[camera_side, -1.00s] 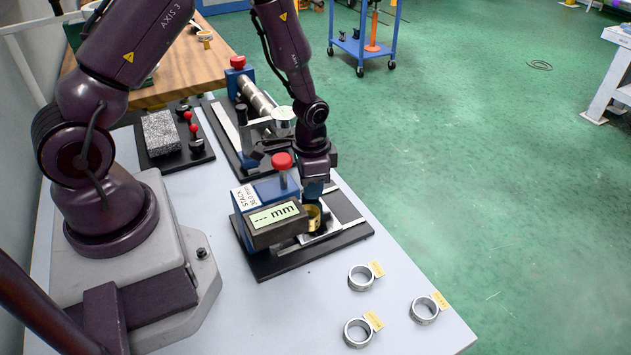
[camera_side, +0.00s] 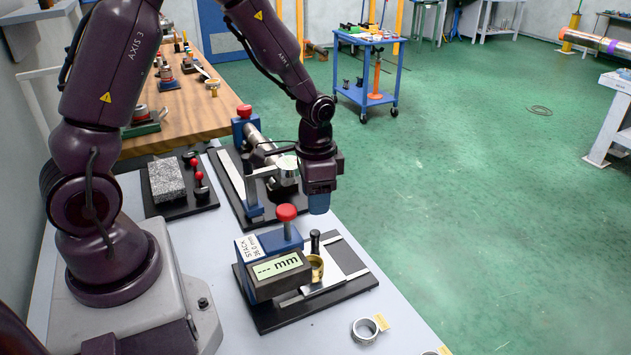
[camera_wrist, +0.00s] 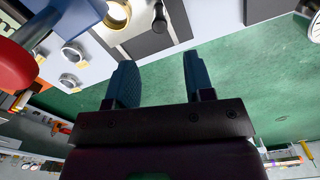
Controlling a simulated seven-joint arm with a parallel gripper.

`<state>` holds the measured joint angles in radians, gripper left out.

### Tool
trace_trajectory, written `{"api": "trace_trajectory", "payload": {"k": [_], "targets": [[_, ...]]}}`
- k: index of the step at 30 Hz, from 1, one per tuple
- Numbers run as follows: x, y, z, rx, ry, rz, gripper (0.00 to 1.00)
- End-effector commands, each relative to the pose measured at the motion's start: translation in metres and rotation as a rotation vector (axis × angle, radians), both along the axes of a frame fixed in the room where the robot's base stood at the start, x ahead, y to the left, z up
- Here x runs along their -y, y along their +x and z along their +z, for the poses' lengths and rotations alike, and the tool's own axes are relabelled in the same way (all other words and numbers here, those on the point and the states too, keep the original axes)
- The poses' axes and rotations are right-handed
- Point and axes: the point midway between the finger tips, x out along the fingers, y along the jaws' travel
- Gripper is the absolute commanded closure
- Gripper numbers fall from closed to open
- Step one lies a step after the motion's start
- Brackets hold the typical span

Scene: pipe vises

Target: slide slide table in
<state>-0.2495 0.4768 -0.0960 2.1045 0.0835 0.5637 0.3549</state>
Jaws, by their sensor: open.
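The near fixture on a black base (camera_side: 348,286) has a silver slide table (camera_side: 322,284) with an upright black handle (camera_side: 315,242). A brass ring (camera_side: 316,268) sits on the slide table, close beside the grey gauge head reading "--- mm" (camera_side: 277,267). My gripper (camera_side: 319,208) is open and empty, above and behind the handle, apart from it. In the wrist view my gripper's two blue fingers (camera_wrist: 158,82) are spread with only green floor between them. The handle (camera_wrist: 159,18) and ring (camera_wrist: 116,14) show beyond the fingers there.
A red-topped post (camera_side: 286,213) stands on the fixture's blue block. A second fixture with a silver cylinder (camera_side: 262,150) is just behind my gripper. A grey block (camera_side: 167,181) is at left. Loose steel rings (camera_side: 364,330) lie at the front. The floor at right is open.

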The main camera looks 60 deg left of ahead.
Motion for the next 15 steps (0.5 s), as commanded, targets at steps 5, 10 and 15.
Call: {"api": "trace_trajectory", "payload": {"k": [5, 10, 15], "targets": [[0.000, 0.000, 0.024, 0.002, 0.000, 0.002, 0.52], [0.000, 0.000, 0.032, 0.000, -0.001, 0.001, 0.52], [0.000, 0.000, 0.032, -0.001, -0.001, 0.001, 0.52]]}}
